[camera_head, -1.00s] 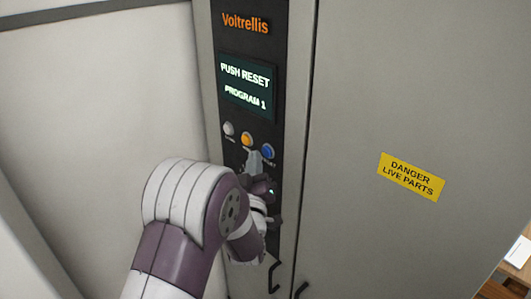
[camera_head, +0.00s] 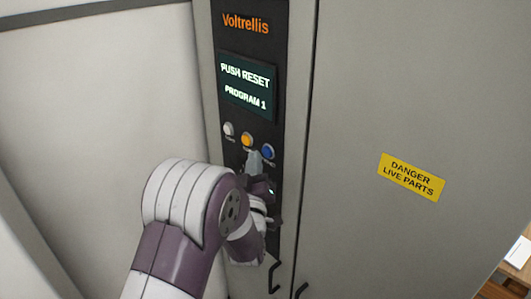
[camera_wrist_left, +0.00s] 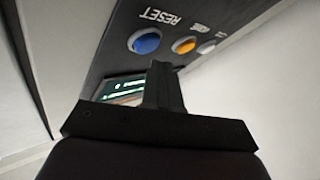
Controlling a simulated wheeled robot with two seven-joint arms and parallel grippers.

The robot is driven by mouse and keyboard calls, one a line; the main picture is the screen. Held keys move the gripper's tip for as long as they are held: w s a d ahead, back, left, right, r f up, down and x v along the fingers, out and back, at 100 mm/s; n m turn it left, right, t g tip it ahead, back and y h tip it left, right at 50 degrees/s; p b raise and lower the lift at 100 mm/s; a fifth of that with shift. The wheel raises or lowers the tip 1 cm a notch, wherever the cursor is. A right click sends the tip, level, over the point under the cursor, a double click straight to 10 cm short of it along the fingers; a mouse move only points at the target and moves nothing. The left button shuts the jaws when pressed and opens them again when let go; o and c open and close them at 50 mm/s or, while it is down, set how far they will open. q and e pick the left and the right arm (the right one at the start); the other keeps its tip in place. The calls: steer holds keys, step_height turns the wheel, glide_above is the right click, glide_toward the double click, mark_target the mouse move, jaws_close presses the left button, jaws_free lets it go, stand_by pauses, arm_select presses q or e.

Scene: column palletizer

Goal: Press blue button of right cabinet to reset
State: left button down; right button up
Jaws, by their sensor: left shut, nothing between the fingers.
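The blue button (camera_head: 267,152) sits at the right end of a row of buttons on the cabinet's black control panel (camera_head: 239,45). In the left wrist view the blue button (camera_wrist_left: 145,41) has the label RESET beside it. My left gripper (camera_head: 254,158) is shut and empty. Its fingertips are just below and left of the blue button in the head view, near the yellow button (camera_head: 246,139). In the left wrist view the fingers (camera_wrist_left: 161,70) are near the blue and yellow buttons; I cannot tell whether they touch the panel. My right gripper is not in view.
The screen (camera_head: 247,86) reads PUSH RESET, PROGRAM 1. A white button (camera_head: 229,128) is left of the yellow one. Dark handles (camera_head: 274,277) are low on the cabinet. A yellow danger label (camera_head: 411,177) is on the grey door (camera_head: 420,80) to the right.

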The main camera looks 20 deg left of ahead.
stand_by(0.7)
arm_select(q)
steer(key=shift+w+d+b, duration=0.2)
steer(key=shift+w+b, duration=0.2)
steer(key=shift+b, duration=0.05)
steer(key=shift+w+d+b, duration=0.15)
steer(key=shift+w+b, duration=0.15)
stand_by(0.5)
steer(key=shift+s, duration=0.1)
steer(key=shift+s+a+b, duration=0.3)
steer(key=shift+s+b, duration=0.05)
steer(key=shift+s, duration=0.25)
steer(key=shift+s, duration=0.1)
